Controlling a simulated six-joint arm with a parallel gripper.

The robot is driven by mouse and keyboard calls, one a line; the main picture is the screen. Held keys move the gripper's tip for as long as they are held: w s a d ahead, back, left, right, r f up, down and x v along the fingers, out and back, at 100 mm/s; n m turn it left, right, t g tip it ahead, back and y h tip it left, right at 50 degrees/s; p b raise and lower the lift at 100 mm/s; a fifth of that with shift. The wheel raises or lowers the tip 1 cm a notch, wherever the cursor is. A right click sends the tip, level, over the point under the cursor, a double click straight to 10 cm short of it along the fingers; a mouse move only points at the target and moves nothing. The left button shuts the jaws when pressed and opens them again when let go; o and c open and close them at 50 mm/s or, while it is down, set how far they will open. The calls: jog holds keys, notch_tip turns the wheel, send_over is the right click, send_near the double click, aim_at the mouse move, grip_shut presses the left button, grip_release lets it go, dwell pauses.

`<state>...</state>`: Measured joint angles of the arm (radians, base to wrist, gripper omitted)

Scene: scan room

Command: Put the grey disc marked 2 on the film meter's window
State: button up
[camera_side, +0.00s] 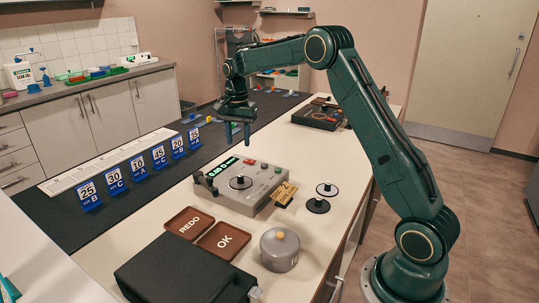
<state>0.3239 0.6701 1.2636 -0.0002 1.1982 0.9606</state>
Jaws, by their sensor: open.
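The film meter (262,197) is a grey box with a lit green display, red buttons and a lever at its left. A pale round piece with a dark rim and small knob (240,182) sits on its top; I cannot tell whether it is a disc or part of the window. To its right lie a light disc with a dark rim (327,189) and a dark grey disc (318,206), each with a knob. No 2 is readable on either. My gripper (237,139) is open and empty, fingers down, above and behind the meter.
A yellow card (285,194) stands at the meter's right. REDO (189,221) and OK (224,240) trays, a lidded grey pot (280,250) and a black case (175,272) are in front. Numbered blue stands (137,165) line the left. Another device (318,114) is behind.

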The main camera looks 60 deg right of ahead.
jog(key=s+a+r+n+t, duration=0.3)
jog(key=s+a+r+n, duration=0.4)
jog(key=s+a+r, duration=0.55)
jog(key=s+a+f+n+t, duration=0.1)
jog(key=s+n, duration=0.3)
jog(key=s, duration=0.7)
jog(key=s+a+f+n+t, duration=0.1)
jog(key=s+a+n, duration=0.2)
jog(key=s, duration=0.8)
jog(key=shift+s+a+f+n, duration=0.2)
jog(key=shift+a+f+n, duration=0.15)
jog(key=shift+a, duration=0.25)
jog(key=shift+c, duration=0.4)
